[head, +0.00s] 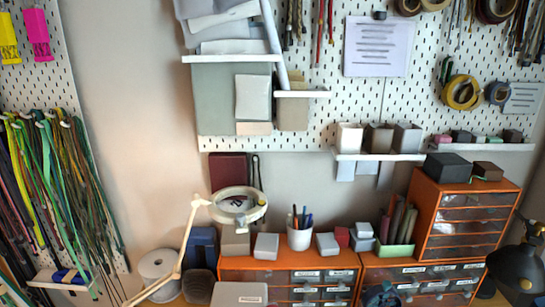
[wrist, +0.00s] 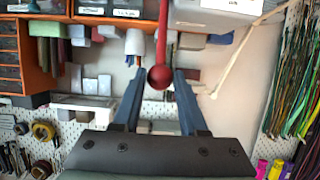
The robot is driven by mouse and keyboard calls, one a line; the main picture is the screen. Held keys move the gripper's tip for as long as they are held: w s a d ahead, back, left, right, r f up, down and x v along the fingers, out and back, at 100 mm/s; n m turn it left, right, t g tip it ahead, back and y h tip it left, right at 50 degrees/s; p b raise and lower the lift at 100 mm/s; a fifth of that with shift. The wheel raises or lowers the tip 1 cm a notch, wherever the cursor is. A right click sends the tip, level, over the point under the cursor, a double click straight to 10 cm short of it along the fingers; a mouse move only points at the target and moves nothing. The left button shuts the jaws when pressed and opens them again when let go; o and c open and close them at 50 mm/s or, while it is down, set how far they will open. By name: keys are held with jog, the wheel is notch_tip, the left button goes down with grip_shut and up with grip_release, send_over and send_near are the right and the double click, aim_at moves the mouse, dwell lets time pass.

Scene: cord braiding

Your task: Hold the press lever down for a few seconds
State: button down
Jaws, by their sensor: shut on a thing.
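The press lever (wrist: 162,32) shows in the wrist view as a red rod with a round red knob (wrist: 160,77) at its end. The rod runs from the top edge of the picture to the knob. My gripper (wrist: 159,76) has its two blue fingers on either side of the knob and is shut on it. The press body is not in view, and how far down the lever stands cannot be told. Neither the lever nor my gripper shows in the head view.
The wrist view shows the room upside down. In the head view, orange drawer units (head: 459,222) stand below a white pegboard (head: 330,115). A magnifier lamp (head: 238,203) stands at the centre and a dark lamp (head: 518,268) at lower right. Cords (head: 50,190) hang at left.

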jog(key=shift+s+f, duration=0.75)
jog(key=shift+s, duration=0.2)
jog(key=shift+s+f+b, duration=0.55)
jog(key=shift+s+f, duration=0.5)
jog(key=shift+s, duration=0.05)
jog(key=shift+s+f+b, duration=0.55)
jog(key=shift+s+f, duration=0.4)
jog(key=shift+f, duration=0.3)
